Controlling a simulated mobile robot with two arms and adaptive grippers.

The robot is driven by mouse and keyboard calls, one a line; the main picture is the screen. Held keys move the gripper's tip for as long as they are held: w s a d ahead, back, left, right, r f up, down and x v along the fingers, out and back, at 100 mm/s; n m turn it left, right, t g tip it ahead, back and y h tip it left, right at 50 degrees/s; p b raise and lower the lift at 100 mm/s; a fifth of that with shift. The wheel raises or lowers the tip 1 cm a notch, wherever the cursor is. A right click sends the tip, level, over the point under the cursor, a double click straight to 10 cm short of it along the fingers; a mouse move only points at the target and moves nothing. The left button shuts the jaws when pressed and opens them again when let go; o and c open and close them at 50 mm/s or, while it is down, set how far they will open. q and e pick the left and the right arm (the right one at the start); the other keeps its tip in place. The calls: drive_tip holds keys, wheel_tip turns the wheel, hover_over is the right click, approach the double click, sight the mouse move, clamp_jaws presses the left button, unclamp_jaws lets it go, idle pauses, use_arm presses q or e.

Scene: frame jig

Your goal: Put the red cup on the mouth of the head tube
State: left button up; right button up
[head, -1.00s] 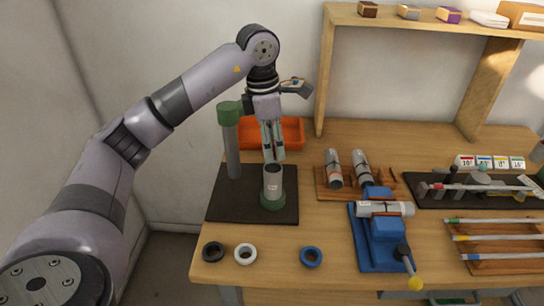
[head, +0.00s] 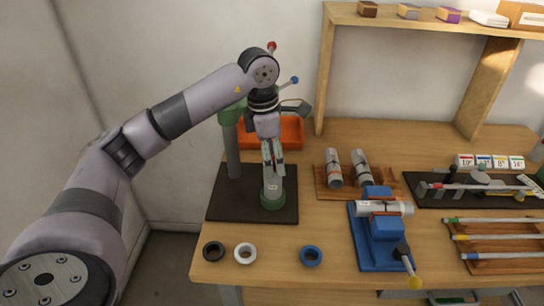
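My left gripper (head: 273,170) points down at the upper end of an upright grey tube (head: 272,189), which I take as the head tube. My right gripper is not in view.
A green-topped post (head: 232,150) stands left of the tube. An orange bin (head: 291,133) is behind. Black (head: 213,251), white (head: 245,254) and blue (head: 311,256) rings lie in front. A blue vise (head: 382,240) clamps another tube at right.

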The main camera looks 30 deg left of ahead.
use_arm(q)
drive_tip(key=shift+r, duration=0.15)
drive_tip(key=shift+r, duration=0.2)
drive_tip(key=r, duration=0.7)
drive_tip(key=s+a+r, duration=0.1)
drive_tip(key=r, duration=0.3)
drive_tip(key=shift+r+p, duration=0.3)
